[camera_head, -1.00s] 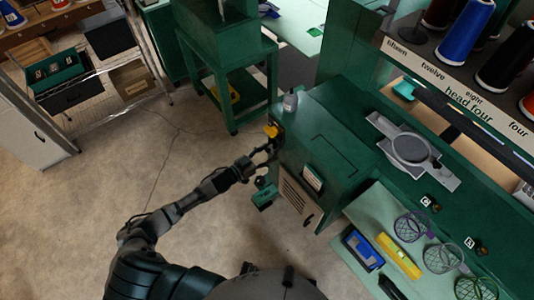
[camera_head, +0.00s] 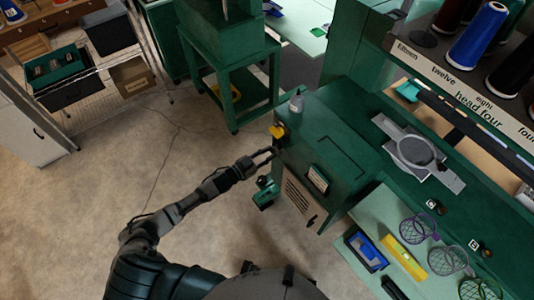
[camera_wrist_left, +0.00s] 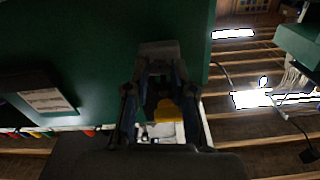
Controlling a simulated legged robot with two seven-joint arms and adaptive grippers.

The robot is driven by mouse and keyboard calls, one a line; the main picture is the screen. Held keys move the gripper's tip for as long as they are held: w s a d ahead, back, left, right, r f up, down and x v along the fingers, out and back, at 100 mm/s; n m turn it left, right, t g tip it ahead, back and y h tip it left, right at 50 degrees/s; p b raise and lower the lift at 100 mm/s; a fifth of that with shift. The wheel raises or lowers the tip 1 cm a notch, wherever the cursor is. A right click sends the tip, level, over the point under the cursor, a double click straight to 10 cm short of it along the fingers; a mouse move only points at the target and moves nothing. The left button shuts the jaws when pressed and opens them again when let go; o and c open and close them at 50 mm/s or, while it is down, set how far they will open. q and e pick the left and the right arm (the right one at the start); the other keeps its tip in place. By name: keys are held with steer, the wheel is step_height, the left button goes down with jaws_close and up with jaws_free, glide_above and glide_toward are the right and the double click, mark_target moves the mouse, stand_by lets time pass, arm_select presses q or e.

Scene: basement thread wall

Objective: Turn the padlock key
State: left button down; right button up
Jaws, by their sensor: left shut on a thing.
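The yellow padlock (camera_head: 278,131) hangs at the upper left corner of the green cabinet (camera_head: 325,150). My left gripper (camera_head: 272,152) is just below it, at the cabinet's left side. In the left wrist view, the yellow padlock (camera_wrist_left: 168,110) shows beyond and between my left fingers (camera_wrist_left: 160,85), whose tips lie close together. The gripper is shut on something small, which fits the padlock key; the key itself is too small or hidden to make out. My right gripper is in neither view.
A small grey bottle (camera_head: 296,103) stands on the cabinet's top corner. A green shelf stand (camera_head: 232,85) is behind. To the right are a bench with a grey hoop fixture (camera_head: 415,150), a yellow level (camera_head: 404,256) and mesh baskets (camera_head: 420,227).

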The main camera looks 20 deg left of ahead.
arm_select(q)
steer(key=m, duration=0.3)
steer(key=shift+r+m, duration=0.1)
steer(key=shift+m, duration=1.1)
steer(key=m, duration=0.6)
steer(key=m+b, duration=0.1)
steer(key=m, duration=0.2)
steer(key=shift+s+d+f+m, duration=0.1)
steer(key=shift+d+f+m, duration=0.05)
steer(key=shift+f+m, duration=0.15)
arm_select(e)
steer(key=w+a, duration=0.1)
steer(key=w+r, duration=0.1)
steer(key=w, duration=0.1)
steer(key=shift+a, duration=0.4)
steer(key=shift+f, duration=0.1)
